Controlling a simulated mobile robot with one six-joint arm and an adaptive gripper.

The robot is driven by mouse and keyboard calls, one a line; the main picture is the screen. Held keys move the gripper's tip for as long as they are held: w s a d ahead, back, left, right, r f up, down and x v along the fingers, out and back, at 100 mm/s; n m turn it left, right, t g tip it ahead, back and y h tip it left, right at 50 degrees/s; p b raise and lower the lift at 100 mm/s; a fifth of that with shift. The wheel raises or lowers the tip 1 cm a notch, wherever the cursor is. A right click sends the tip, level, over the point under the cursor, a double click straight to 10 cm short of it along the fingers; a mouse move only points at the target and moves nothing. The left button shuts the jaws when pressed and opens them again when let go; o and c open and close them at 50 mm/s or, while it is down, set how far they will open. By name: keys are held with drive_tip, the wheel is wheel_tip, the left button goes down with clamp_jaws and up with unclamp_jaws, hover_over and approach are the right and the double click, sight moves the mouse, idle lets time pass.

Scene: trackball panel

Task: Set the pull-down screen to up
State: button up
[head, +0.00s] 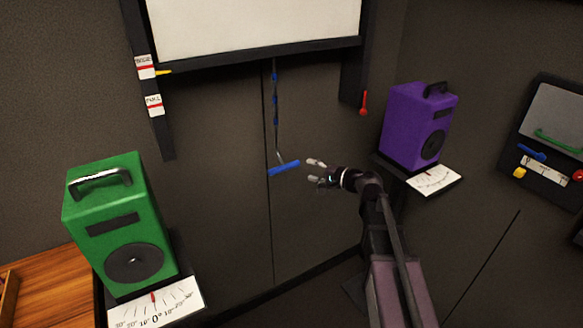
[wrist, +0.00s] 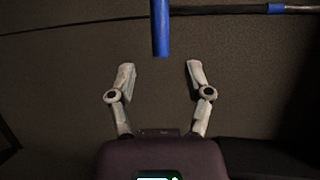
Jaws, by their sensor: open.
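The pull-down screen (head: 250,22) is a white panel with a dark bottom bar at the top of the head view. A cord (head: 275,105) with blue sections hangs from the bar. It ends in a blue bar handle (head: 284,168). My gripper (head: 315,171) is open just right of the handle's right end. In the wrist view, the blue handle (wrist: 160,30) points down toward the gap between my open fingers (wrist: 160,72), with its end a little beyond the fingertips. Nothing is between the fingers. A yellow pointer (head: 163,72) sits beside the upper of two labels on the left rail, whose text is unreadable.
A green speaker box (head: 120,225) stands on a scale at the left. A purple speaker box (head: 417,127) stands on a scale at the right. A red lever (head: 363,103) hangs beside the screen. A control panel (head: 550,140) is at far right. Space around the handle is clear.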

sight(295, 166)
drive_tip(key=b+x, duration=0.1)
drive_tip(key=x, duration=0.7)
clamp_jaws()
